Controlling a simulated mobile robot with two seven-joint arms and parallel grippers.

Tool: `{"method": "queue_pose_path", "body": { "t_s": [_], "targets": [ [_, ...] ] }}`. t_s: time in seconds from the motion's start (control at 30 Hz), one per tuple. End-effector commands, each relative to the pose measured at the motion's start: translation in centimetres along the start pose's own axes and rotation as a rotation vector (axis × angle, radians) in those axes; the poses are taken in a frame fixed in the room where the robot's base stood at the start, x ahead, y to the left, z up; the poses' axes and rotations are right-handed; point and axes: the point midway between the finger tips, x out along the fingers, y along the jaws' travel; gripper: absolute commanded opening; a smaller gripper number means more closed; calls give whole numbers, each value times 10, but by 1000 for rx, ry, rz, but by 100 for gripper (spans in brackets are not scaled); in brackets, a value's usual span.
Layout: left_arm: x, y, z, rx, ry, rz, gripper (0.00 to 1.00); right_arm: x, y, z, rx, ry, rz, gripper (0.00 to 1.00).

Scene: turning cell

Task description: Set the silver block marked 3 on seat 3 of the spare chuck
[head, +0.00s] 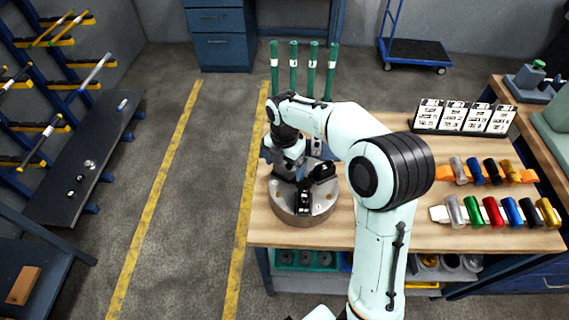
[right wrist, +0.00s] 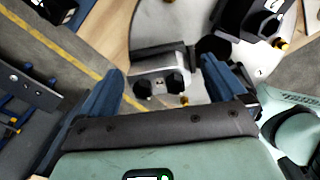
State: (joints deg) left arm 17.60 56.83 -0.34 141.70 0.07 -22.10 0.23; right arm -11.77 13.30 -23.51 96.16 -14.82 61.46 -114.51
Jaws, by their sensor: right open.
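The spare chuck (head: 292,213) is a round metal disc on the wooden bench in the head view; its grey face (right wrist: 176,22) fills the upper middle of the right wrist view. A silver-topped block (right wrist: 160,60) with dark round features on its near side lies at the chuck's edge, between my right fingers. I cannot read a number on it. My right gripper (right wrist: 163,80) is open around the block, with gaps showing at its sides. In the head view, my right gripper (head: 285,170) is over the chuck's far left part and hides that seat. My left gripper is out of view.
Black jaw blocks (head: 304,201) stand on the chuck; one (right wrist: 262,18) is near the right finger. Several green posts (head: 293,68) rise behind it. Coloured cylinders (head: 490,212) and a card rack (head: 464,117) occupy the bench's right. Floor left of the bench is clear.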

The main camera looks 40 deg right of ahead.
Motion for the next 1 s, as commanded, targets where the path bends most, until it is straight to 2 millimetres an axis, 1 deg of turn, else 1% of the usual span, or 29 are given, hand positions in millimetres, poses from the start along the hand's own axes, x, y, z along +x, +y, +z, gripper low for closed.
{"method": "queue_pose_path", "body": {
  "t_s": [0.17, 0.4, 0.5, 0.6, 0.7, 0.8, 1.0],
  "targets": [
    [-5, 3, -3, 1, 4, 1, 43, -26, 1, 1, 0, -2, 7, 98],
    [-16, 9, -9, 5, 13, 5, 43, -83, 2, 1, 1, -3, 8, 98],
    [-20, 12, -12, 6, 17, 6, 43, -103, 2, 1, 1, -3, 8, 98],
    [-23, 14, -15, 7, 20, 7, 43, -118, 1, 1, 1, -2, 6, 98],
    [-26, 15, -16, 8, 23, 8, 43, -127, 1, 1, 1, -1, 4, 98],
    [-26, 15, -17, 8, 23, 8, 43, -132, 0, 0, 1, -1, 3, 98],
    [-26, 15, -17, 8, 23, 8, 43, -132, 0, 0, 0, -1, 2, 98]
  ]
}}
